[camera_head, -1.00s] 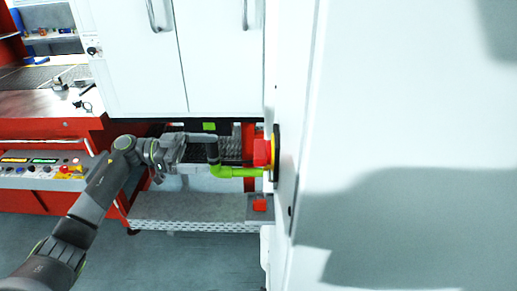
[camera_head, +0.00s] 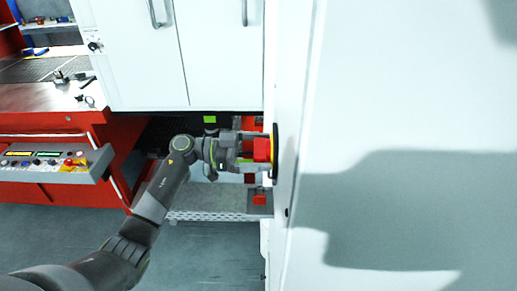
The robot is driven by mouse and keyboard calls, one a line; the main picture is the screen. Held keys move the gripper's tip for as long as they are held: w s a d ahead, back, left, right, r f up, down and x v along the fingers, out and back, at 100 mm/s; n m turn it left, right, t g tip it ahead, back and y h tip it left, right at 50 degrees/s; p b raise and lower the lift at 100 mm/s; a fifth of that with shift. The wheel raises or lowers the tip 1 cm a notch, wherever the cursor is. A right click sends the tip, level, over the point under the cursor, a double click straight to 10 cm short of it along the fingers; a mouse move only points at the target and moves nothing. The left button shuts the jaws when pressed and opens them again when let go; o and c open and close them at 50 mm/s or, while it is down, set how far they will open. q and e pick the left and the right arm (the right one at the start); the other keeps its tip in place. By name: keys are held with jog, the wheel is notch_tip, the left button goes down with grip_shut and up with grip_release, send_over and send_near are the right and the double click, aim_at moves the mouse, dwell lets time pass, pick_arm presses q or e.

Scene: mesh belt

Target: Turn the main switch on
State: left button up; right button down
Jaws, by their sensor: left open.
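The main switch (camera_head: 262,149) is a red knob on a yellow and black plate, on the side of the white cabinet right of centre. My left gripper (camera_head: 252,150) comes in from the left with its fingers at the red knob. The fingers are open, one above and one low beside the knob. I cannot tell whether they touch it. The knob's far side and part of the plate are hidden. My right gripper is not in view.
The large white cabinet (camera_head: 400,110) fills the right side. White cabinet doors (camera_head: 215,55) hang above the arm. A metal mesh step (camera_head: 215,216) and open grey floor lie below.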

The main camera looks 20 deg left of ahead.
pick_arm(q)
jog(key=c, duration=1)
